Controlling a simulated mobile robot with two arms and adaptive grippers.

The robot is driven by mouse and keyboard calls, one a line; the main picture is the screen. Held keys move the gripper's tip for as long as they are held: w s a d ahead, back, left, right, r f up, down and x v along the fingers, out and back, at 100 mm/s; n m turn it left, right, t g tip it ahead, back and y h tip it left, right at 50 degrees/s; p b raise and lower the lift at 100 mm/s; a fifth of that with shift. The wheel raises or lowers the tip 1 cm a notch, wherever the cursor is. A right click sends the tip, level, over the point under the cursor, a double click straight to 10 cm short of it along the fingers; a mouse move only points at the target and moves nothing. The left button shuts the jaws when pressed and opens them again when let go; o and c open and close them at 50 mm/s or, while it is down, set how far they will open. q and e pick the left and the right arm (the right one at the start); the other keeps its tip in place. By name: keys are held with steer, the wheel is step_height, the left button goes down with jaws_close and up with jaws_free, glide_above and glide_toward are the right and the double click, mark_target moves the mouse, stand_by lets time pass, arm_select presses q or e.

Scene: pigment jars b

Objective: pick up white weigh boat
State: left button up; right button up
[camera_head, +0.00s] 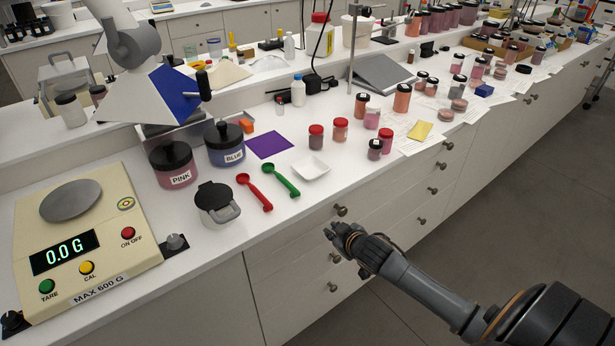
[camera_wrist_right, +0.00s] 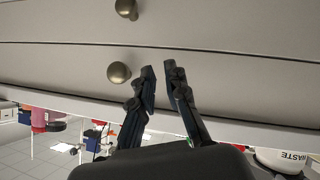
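The white weigh boat (camera_head: 311,167) is a small, shallow, square dish. It lies on the white counter near the front edge, right of the green scoop, and looks empty. My right gripper (camera_head: 340,235) is in front of the drawer fronts, below the counter's edge and apart from the boat. In the right wrist view my right gripper (camera_wrist_right: 160,70) has its two dark fingers spread, with nothing between them. I cannot make out the weigh boat in that view. My left gripper does not show.
A red scoop (camera_head: 254,192) and a green scoop (camera_head: 281,180) lie left of the boat. A purple sheet (camera_head: 269,145) lies behind it. Red-lidded jars (camera_head: 316,137) stand close by. Drawer knobs (camera_head: 340,210) stick out near my right gripper. A scale (camera_head: 90,235) fills the left.

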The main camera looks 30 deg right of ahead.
step_height(320, 180, up, 14)
steer(key=w+a+n+t, duration=0.1)
steer(key=w+a+t, duration=0.1)
steer(key=w+t, duration=0.1)
glide_toward(299, 172)
steer(key=w, duration=0.2)
steer(key=shift+w+d+f+y, duration=0.2)
steer(key=shift+w+f+y, duration=0.1)
steer(key=shift+w+f, duration=0.1)
steer(key=shift+x, duration=0.95)
arm_select(q)
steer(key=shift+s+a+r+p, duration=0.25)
steer(key=shift+p, duration=0.25)
arm_select(e)
steer(key=shift+x, duration=2.05)
steer(key=shift+d, duration=0.15)
jaws_close()
steer(key=shift+r, duration=0.1)
